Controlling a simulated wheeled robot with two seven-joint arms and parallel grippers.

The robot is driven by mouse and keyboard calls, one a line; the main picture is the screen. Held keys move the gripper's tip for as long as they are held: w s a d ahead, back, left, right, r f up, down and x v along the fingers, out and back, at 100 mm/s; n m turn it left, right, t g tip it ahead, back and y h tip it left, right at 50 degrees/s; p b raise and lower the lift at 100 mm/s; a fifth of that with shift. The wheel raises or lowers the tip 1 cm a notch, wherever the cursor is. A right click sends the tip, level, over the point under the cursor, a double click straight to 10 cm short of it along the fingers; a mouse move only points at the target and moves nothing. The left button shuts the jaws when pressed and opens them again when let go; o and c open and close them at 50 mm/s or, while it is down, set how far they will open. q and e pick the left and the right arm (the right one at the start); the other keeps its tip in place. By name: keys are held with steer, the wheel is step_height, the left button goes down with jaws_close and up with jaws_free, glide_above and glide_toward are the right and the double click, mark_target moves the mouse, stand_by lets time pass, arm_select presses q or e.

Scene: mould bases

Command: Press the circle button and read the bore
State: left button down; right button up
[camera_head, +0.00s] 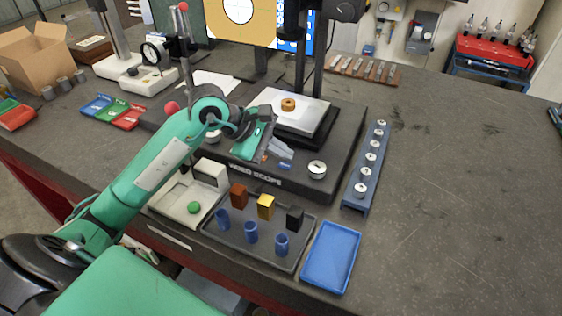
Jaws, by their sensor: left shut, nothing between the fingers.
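The video scope (330,180) is a dark bench instrument with a column and a pale stage (312,112). An orange-brown ring (288,104) with a hole lies on the stage. The monitor (215,22) behind shows a white circle, the bore, on orange; its top is cut off. A blue panel (309,38) shows at the screen's right, partly behind the column; no reading is legible. I cannot make out the circle button. My left gripper (282,158) is shut and empty, above the scope's front base, in front of the stage. My right gripper is out of view.
A dark tray (235,244) with coloured blocks and blue cups, and a blue tray (331,257), stand in front. A white box with a green button (194,207) is at their left. A rack (366,168) of round metal pieces stands right. The bench's right is clear.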

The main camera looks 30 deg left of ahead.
mark_target(286, 165)
arm_select(q)
steer(key=shift+w+d+r+p, duration=0.2)
steer(key=shift+r+p, duration=0.3)
steer(key=shift+r, duration=0.4)
steer(key=shift+w+d+r+p, duration=0.1)
steer(key=shift+d+r+p, duration=0.3)
steer(key=shift+r, duration=0.45)
steer(key=shift+s+a+r, duration=0.15)
steer(key=shift+a+r, duration=0.05)
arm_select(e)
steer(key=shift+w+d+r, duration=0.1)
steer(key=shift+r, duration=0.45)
arm_select(q)
steer(key=shift+p, duration=0.3)
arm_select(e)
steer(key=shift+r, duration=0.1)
